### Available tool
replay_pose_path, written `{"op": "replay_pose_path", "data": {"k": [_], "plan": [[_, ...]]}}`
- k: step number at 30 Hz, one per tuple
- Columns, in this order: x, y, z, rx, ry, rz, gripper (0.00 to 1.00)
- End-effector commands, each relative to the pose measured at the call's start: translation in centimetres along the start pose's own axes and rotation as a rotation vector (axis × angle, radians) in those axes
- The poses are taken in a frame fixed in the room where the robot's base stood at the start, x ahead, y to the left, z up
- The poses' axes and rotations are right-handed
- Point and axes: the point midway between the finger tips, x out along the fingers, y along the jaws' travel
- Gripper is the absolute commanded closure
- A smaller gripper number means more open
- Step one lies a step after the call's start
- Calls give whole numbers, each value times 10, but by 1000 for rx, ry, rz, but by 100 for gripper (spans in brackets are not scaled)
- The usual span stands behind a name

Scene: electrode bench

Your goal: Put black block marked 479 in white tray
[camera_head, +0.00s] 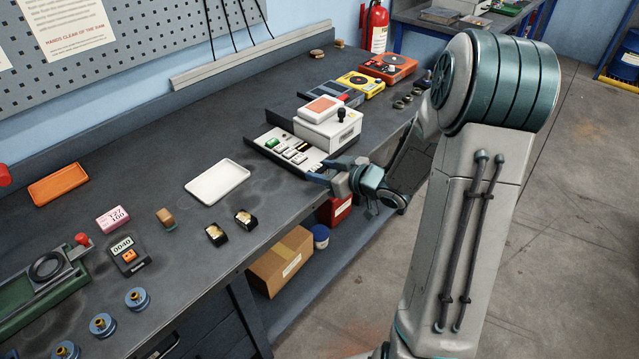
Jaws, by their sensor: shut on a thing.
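The white tray (217,182) lies empty on the dark bench, left of the middle. My gripper (328,169) is at the right end of a shallow rack (262,142) by the bench's front edge. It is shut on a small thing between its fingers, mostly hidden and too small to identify. Small light, dark and green blocks (290,153) sit in the rack; their marks cannot be read. Two black blocks with tan tops (215,235) (245,218) stand on the bench in front of the white tray. I cannot make out the number 479 on any block.
A white device with a black knob (328,125) stands behind the rack. An orange tray (58,184), pink block (113,218), black meter (128,254) and blue round parts (137,299) lie at left. Bench between rack and white tray is clear.

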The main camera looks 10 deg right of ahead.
Motion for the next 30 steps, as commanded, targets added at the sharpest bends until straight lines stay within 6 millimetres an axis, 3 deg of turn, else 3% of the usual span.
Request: {"op": "replay_pose_path", "data": {"k": [7,15,29,30], "plan": [[21,1,7,0,0,-1,86],[31,2,38,2,-1,1,86],[34,1,45,-2,1,1,86],[34,1,44,-1,0,1,46]]}}
